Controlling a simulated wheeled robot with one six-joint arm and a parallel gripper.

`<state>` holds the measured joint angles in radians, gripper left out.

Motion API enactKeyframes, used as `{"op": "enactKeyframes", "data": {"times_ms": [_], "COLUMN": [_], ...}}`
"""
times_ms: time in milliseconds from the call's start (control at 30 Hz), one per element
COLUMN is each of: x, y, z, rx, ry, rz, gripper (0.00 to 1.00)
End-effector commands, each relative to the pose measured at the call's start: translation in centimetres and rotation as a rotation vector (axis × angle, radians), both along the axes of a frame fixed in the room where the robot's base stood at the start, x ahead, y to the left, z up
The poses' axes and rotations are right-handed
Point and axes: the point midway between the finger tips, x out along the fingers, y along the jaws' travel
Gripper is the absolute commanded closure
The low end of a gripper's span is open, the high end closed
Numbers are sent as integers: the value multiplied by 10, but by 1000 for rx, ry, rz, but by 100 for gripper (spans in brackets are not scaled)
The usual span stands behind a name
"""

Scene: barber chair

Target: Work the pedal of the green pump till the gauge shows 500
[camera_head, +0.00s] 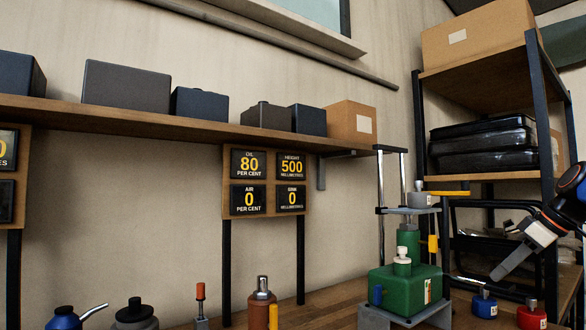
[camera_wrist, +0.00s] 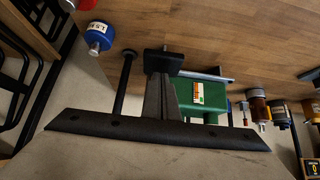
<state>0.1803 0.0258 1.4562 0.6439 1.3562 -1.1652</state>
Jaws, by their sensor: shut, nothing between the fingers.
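The green pump (camera_head: 405,288) stands on a grey block at the right of the bench, with a green column and a plate above it. It also shows in the wrist view (camera_wrist: 208,100), partly hidden. The gauge board (camera_head: 265,182) reads height 500 millimetres, oil 80 per cent, air 0 and sink 0. In the wrist view a black pad on a silver bar (camera_wrist: 210,76) lies beside the pump and looks like the pedal. My gripper (camera_head: 497,276) is shut and empty, right of the pump. In the wrist view its fingers (camera_wrist: 161,80) overlap the pad; contact is unclear.
A blue jar (camera_head: 484,304) and a red jar (camera_head: 531,315) stand right of the pump. An orange-brown bottle (camera_head: 262,302) and other containers stand left. A shelf rack (camera_head: 490,178) rises behind my arm. Boxes line the wall shelf (camera_head: 150,122).

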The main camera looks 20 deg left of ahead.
Motion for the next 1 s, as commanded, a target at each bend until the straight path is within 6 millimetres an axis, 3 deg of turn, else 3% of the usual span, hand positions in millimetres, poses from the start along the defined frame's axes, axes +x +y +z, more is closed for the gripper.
{"op": "enactKeyframes", "data": {"times_ms": [600, 1000], "x": [2, 1], "y": [2, 2], "z": [54, 60], "rx": [0, 0], "ry": [-2, 0], "rz": [-1, 0], "gripper": [100, 100]}}
